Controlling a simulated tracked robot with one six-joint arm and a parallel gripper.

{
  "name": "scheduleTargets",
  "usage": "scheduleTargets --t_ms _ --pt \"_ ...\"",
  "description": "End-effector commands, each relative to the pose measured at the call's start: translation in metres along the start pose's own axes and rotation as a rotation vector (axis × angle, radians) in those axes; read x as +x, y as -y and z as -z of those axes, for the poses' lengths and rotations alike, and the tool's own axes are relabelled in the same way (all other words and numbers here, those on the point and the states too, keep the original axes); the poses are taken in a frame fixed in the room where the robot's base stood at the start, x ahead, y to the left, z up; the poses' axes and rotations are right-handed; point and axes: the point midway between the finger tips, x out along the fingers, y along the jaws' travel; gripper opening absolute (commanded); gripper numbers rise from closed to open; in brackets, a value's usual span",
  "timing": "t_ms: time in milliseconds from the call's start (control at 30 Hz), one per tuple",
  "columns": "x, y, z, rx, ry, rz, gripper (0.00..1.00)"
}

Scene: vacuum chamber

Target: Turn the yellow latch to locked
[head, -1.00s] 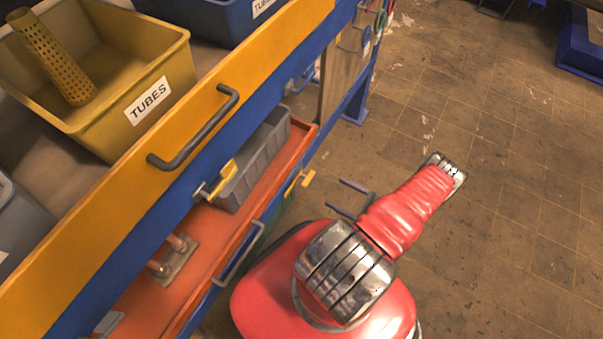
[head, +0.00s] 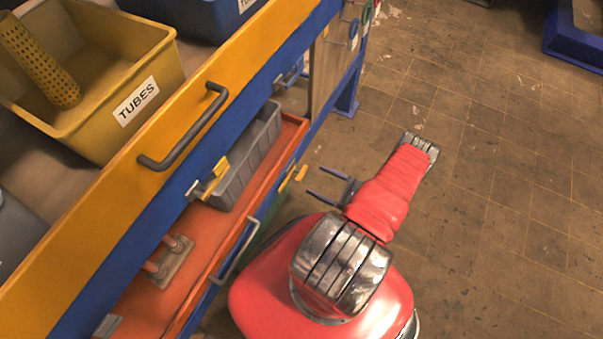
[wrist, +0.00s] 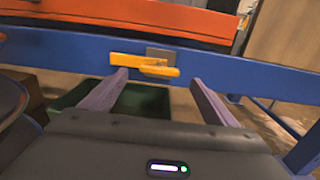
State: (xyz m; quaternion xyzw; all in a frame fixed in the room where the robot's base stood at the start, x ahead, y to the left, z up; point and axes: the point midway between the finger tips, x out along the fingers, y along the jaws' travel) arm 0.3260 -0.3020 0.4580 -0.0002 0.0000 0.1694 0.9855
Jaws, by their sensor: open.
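A yellow latch (wrist: 145,66) sits on the blue rail below the orange drawer in the wrist view. Its bar lies roughly along the rail, over a small grey plate at its right part. In the head view it shows as a small yellow piece (head: 288,179), just left of my fingertips. My gripper (head: 310,180) is open and empty, its two fingers pointing at the rail. In the wrist view my gripper (wrist: 158,78) has the latch ahead, between its fingers, with no clear contact. A second yellow latch (head: 215,178) is on the upper blue rail.
An orange drawer (head: 185,222) holds a grey bin (head: 250,160) and has a grey handle (head: 235,250). Above is a yellow drawer front with a dark handle (head: 185,132) and a yellow TUBES bin (head: 105,140).

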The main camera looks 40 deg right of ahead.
Motion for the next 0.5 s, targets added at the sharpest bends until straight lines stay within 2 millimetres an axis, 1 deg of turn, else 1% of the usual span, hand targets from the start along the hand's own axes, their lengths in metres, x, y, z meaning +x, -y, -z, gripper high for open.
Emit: scheduleTargets --t_ms 100,500 --pt "0.015 -0.001 0.0 0.0 0.0 -0.004 0.81" --pt "0.063 -0.001 0.0 0.0 0.0 -0.004 0.81"
